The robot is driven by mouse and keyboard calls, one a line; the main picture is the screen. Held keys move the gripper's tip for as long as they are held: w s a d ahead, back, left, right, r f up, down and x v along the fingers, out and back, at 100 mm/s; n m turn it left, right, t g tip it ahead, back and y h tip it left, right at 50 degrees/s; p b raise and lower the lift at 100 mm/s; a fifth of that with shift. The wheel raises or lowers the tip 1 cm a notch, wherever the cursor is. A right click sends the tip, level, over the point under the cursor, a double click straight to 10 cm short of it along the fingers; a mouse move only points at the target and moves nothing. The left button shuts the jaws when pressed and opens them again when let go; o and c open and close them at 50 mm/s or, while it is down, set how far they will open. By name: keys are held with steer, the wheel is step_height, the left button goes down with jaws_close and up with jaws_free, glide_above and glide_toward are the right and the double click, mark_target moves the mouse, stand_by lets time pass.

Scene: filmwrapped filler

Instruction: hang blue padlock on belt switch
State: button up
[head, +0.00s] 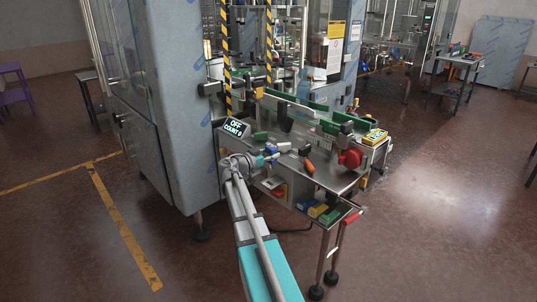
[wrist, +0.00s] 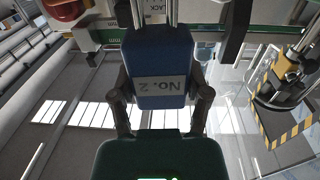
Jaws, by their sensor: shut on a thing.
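My gripper (wrist: 160,100) is shut on a blue padlock (wrist: 158,60) with a white label reading "No. 2". The padlock is between the two fingers, and its metal shackle points to the top edge of the wrist view, where it is cut off. In the head view my gripper (head: 272,158) is at the near left of the steel worktop; the padlock cannot be clearly told there. A red round part (head: 350,158), perhaps the belt switch, is on the near side of the conveyor. A red and yellow part (wrist: 66,8) shows at the wrist view's top left.
An orange-handled item (head: 309,167) is on the worktop (head: 332,179). Coloured bins (head: 318,210) sit below. The conveyor (head: 300,112) runs behind; open floor lies to the right.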

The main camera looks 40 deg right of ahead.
steer(key=shift+w+a+n+t, duration=0.2)
steer(key=shift+n+t, duration=0.3)
steer(key=shift+t, duration=0.3)
steer(key=shift+f, duration=0.15)
step_height(320, 180, down, 9)
steer(key=b, duration=0.9)
stand_by(0.9)
steer(key=shift+f+b, duration=0.4)
steer(key=shift+b, duration=0.2)
stand_by(1.2)
steer(key=o, duration=1.3)
